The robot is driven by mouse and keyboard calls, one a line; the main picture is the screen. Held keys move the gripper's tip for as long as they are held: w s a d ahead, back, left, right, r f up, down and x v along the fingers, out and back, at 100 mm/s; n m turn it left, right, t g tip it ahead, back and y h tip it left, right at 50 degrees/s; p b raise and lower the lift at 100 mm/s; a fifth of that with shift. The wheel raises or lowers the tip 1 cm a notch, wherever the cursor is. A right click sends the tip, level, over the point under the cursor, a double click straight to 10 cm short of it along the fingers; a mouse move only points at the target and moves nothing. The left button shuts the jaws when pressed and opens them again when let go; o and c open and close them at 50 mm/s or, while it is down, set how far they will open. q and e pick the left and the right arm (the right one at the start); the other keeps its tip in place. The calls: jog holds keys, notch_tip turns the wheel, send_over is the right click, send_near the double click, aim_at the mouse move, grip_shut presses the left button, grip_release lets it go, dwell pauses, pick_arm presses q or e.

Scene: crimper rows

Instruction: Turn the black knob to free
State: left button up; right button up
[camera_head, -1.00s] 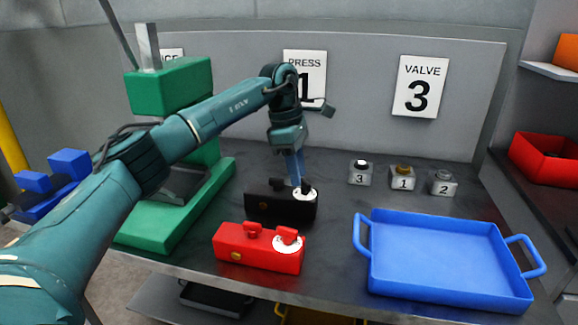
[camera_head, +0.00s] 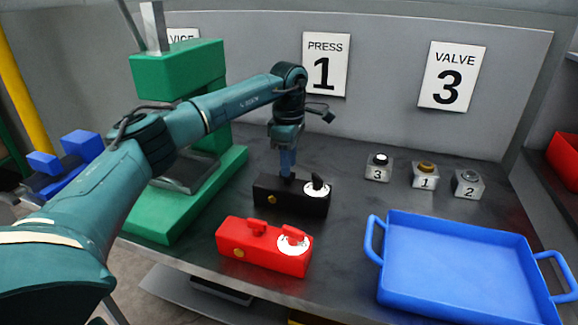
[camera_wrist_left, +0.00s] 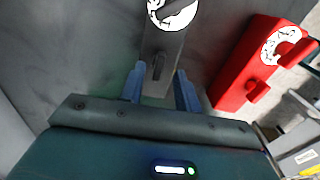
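The black box (camera_head: 291,201) stands on the bench with a black knob (camera_head: 318,185) on a white dial at its right end. My left gripper (camera_head: 287,178) points down over the box's middle, left of the knob. In the left wrist view, the box looks grey and the white dial (camera_wrist_left: 180,16) is cut off at the top. The left gripper's blue fingers (camera_wrist_left: 160,88) are open, one on each side of a small upright tab (camera_wrist_left: 158,66) on the box, with gaps beside it. The dial's lettering is unreadable. My right gripper is not in view.
A similar red box (camera_head: 262,247) stands just in front. A blue tray (camera_head: 455,225) lies to the right, and a green press (camera_head: 180,75) stands to the left. Several small numbered blocks (camera_head: 424,178) sit at the back right.

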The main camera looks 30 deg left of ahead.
pick_arm(q)
jog(key=shift+f, duration=1.1)
grip_shut()
